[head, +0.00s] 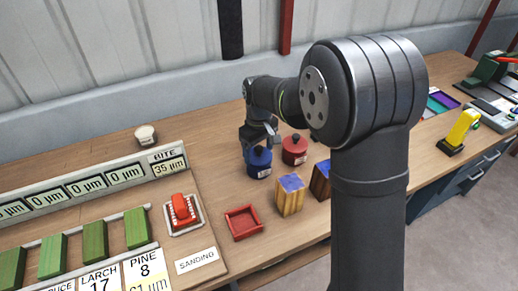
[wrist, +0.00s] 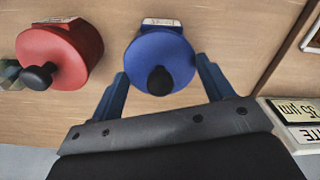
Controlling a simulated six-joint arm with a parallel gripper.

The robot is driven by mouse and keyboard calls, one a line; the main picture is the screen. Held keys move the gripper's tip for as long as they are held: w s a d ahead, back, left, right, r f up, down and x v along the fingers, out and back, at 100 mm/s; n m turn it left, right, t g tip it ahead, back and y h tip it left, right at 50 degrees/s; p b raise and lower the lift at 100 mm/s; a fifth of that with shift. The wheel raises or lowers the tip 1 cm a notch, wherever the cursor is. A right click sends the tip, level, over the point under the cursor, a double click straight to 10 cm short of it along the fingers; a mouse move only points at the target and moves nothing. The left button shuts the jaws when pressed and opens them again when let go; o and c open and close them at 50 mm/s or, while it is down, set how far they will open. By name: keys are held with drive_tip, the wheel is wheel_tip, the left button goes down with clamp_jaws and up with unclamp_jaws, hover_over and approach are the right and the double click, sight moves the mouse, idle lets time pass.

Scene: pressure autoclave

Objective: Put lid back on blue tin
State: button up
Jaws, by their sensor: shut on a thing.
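The blue tin (head: 259,171) stands on the bench, with a white label on its front. Its round blue lid (wrist: 160,48), with a black knob, shows in the wrist view between the two fingers of my gripper (wrist: 163,66). In the head view my gripper (head: 259,142) points down right over the tin, shut on the lid. The lid is at the tin's top; I cannot tell whether it is fully seated or slightly above the rim. The label (wrist: 162,21) shows past the lid's edge in the wrist view.
A red tin (head: 295,152) with a black-knobbed lid stands close to the right. Blue-topped wooden blocks (head: 290,198) and a red tray (head: 242,223) are nearer the front edge. A display panel (head: 90,186) is at left. Bare bench lies left of the blue tin.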

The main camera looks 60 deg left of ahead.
drive_tip(key=o, duration=1)
drive_tip(key=shift+o, duration=0.3)
drive_tip(key=shift+r, duration=3.5)
clamp_jaws()
drive_tip(key=shift+f, duration=0.15)
